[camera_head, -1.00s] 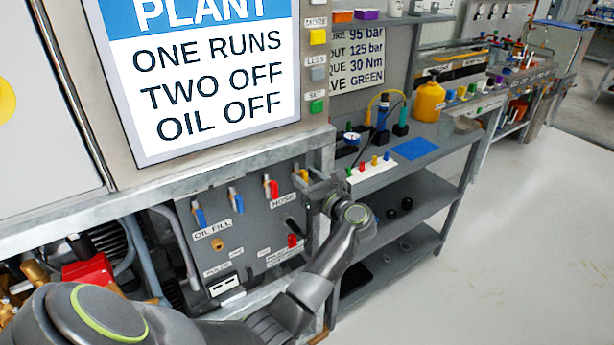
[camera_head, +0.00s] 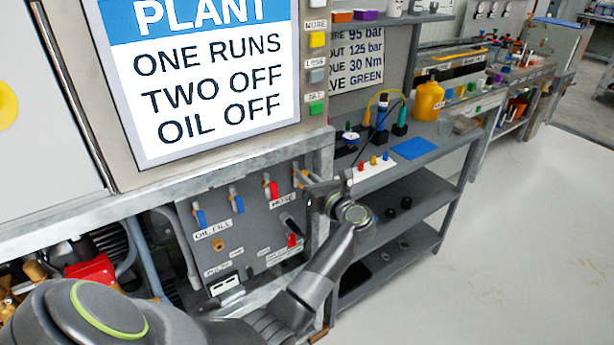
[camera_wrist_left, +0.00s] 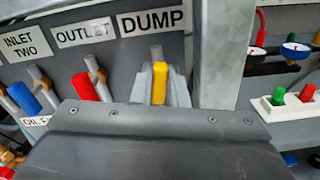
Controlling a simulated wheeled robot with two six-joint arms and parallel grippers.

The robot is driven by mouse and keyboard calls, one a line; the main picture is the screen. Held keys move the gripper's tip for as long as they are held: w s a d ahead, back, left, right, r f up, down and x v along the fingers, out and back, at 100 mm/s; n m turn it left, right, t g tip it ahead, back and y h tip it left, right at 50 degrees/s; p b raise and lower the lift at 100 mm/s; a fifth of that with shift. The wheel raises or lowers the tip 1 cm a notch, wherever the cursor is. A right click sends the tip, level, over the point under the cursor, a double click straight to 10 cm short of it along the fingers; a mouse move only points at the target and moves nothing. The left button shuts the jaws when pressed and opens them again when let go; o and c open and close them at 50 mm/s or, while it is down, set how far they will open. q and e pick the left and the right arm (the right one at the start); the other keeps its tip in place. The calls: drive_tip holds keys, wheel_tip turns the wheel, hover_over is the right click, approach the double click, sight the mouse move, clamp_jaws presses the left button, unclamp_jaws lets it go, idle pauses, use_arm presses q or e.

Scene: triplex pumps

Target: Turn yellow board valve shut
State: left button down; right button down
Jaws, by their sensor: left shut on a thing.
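The yellow board valve (camera_wrist_left: 159,83) is under the DUMP label in the left wrist view, its handle hanging down from a grey stem. My left gripper (camera_head: 310,184) is at the upper right of the grey valve board (camera_head: 257,230) in the head view. In the left wrist view its fingers (camera_wrist_left: 160,94) stand on both sides of the yellow handle, shut on it. The handle's lower end is hidden by the gripper body. The right gripper is not in view.
A red-handled valve (camera_wrist_left: 84,86) and a blue-handled valve (camera_wrist_left: 24,98) are left of the yellow one. A metal post (camera_wrist_left: 222,50) stands close on the right. A shelf bench (camera_head: 420,190) with bottles and coloured plugs is farther right. Open floor lies beyond.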

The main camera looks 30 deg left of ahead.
use_arm(q)
drive_tip(key=m+p, duration=0.1)
drive_tip(key=m, duration=0.1)
drive_tip(key=m+p, duration=0.2)
drive_tip(key=m, duration=0.1)
drive_tip(key=m+p, duration=0.1)
drive_tip(key=m, duration=0.2)
drive_tip(key=shift+w+d, duration=0.15)
drive_tip(key=shift+w, duration=0.2)
drive_tip(key=shift+w+f+m+p, duration=0.15)
drive_tip(key=shift+m+p, duration=0.6)
drive_tip(key=shift+m, duration=0.5)
drive_tip(key=shift+s+f+m+p, duration=0.1)
drive_tip(key=shift+f+m+p, duration=0.1)
drive_tip(key=shift+m+p, duration=0.8)
drive_tip(key=shift+w+f+m+p, duration=0.15)
drive_tip(key=shift+m+p, duration=0.35)
drive_tip(key=shift+m, duration=0.95)
drive_tip(key=shift+s, duration=0.1)
drive_tip(key=c, duration=1.4)
unclamp_jaws()
drive_tip(key=shift+f, duration=0.1)
drive_tip(key=shift+c, duration=0.2)
drive_tip(key=shift+d, duration=0.2)
